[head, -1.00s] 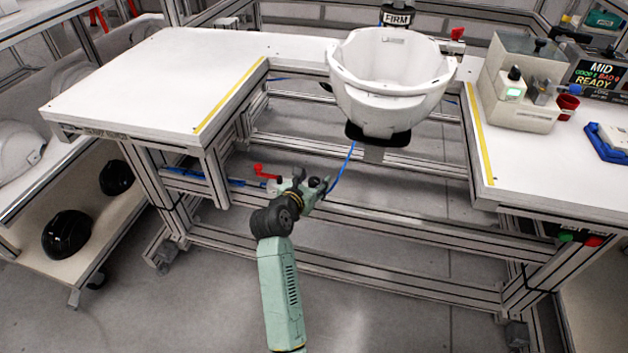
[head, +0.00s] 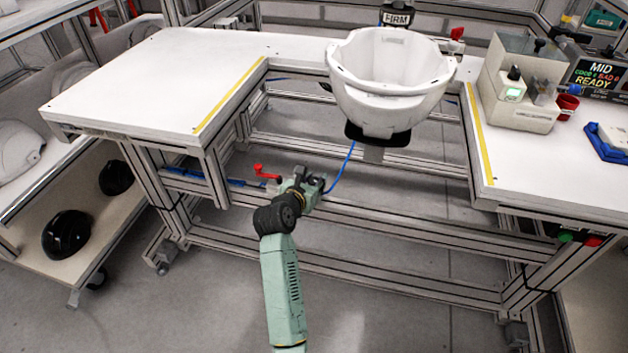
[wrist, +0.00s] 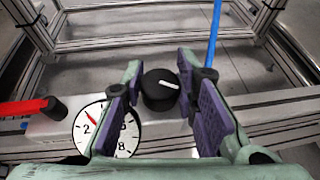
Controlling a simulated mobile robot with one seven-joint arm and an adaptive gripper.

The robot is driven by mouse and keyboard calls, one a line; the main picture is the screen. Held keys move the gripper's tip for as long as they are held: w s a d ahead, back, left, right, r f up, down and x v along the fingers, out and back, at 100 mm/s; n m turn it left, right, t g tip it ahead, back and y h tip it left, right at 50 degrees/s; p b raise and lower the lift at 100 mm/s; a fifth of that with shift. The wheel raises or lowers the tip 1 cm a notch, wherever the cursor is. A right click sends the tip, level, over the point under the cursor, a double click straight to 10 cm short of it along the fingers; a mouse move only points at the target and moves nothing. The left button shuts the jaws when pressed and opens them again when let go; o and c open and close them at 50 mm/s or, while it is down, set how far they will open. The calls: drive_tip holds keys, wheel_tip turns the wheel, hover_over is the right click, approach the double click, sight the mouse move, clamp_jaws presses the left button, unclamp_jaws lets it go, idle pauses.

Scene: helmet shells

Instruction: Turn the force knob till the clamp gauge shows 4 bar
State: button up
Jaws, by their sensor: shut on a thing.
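The force knob (wrist: 160,88) is black with a white mark that points right and slightly down in the wrist view. My gripper (wrist: 160,100) is shut on it, one purple-padded finger on each side. In the head view my gripper (head: 313,183) is low in front of the bench frame. The clamp gauge (wrist: 96,143), a white round dial, is left of the knob. Its red needle points up and left. The left finger covers part of the dial, so I cannot read the value exactly.
A red lever (head: 266,172) sits left of the gauge block. A blue hose (head: 342,167) rises on the right. A white helmet shell (head: 388,85) sits on its holder above, between the white bench tops (head: 150,80). The floor below is clear.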

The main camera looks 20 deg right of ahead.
clamp_jaws()
drive_tip(key=shift+a, duration=0.1)
drive_tip(key=shift+r+m+g+h+p, duration=0.1)
drive_tip(key=shift+m+g+h+p, duration=0.5)
drive_tip(key=shift+m, duration=0.1)
drive_tip(key=m+g+h, duration=0.2)
drive_tip(key=m+g, duration=0.1)
drive_tip(key=shift+w+m+b, duration=0.15)
drive_tip(key=shift+m+b, duration=0.15)
drive_tip(key=m+g+b, duration=0.2)
drive_tip(key=f+m+g+h+b, duration=0.1)
drive_tip(key=m+g+b, duration=0.1)
drive_tip(key=g+b, duration=0.1)
drive_tip(key=m+g+b, duration=0.1)
drive_tip(key=g+b, duration=0.1)
drive_tip(key=b, duration=0.1)
drive_tip(key=shift+r+m, duration=0.15)
drive_tip(key=shift+m, duration=0.25)
drive_tip(key=shift+r+m+g+b, duration=0.1)
drive_tip(key=shift+m+g+b, duration=0.45)
drive_tip(key=shift+b, duration=0.25)
drive_tip(key=shift+r+g, duration=0.1)
drive_tip(key=shift+g, duration=0.15)
